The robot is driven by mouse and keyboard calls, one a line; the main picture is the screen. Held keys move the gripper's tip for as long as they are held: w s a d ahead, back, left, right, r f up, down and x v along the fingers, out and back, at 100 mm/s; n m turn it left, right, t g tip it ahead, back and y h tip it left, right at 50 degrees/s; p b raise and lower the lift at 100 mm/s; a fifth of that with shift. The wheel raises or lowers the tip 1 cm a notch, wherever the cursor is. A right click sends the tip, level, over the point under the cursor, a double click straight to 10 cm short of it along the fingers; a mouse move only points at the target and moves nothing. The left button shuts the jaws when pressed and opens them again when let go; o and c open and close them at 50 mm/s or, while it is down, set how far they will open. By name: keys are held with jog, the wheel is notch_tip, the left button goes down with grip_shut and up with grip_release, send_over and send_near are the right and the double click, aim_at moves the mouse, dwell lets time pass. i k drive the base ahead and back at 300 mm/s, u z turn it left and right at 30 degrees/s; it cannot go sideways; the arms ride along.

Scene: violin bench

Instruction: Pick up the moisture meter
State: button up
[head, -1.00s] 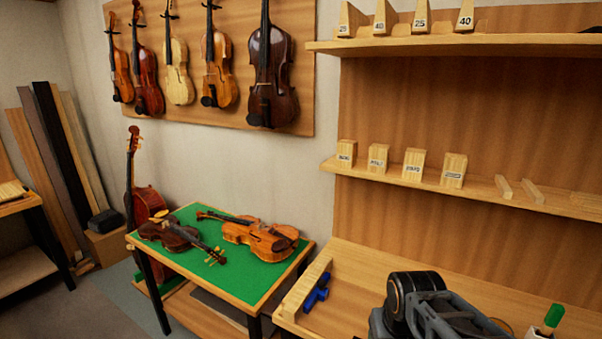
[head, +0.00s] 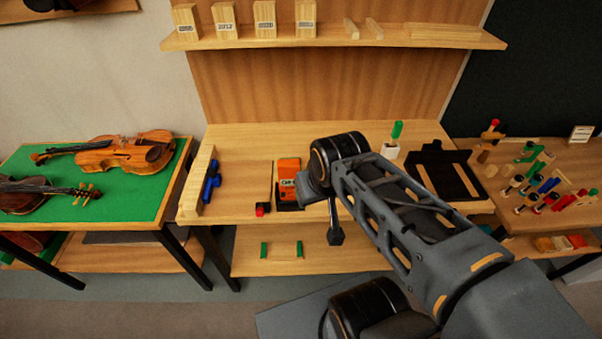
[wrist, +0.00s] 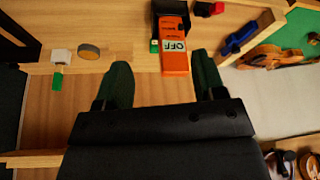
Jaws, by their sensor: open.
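The moisture meter is an orange handheld device (head: 289,172) with a dark lower part and a small pale display. It lies on the wooden bench in the head view, just left of my arm, which partly covers that area. In the wrist view the meter (wrist: 175,58) shows at the top centre, and its display reads "OFF". My gripper (wrist: 162,66) is open, with its two dark green fingers spread and nothing held between them. The meter appears in the gap between the fingers in the picture, beyond the fingertips and apart from them.
A small red-ended tool (head: 262,209) and a blue clamp-like item (head: 211,182) lie left of the meter. A white holder with a green item (head: 391,150) stands behind my arm. A black tray-like piece (head: 447,172) lies to the right. Violins lie on a green table (head: 110,202).

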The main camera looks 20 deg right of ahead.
aim_at(287, 168)
jog(key=u, duration=0.05)
jog(key=k, duration=0.5)
jog(key=u, duration=1.65)
jog(key=i, duration=1.25)
jog(key=z, duration=2)
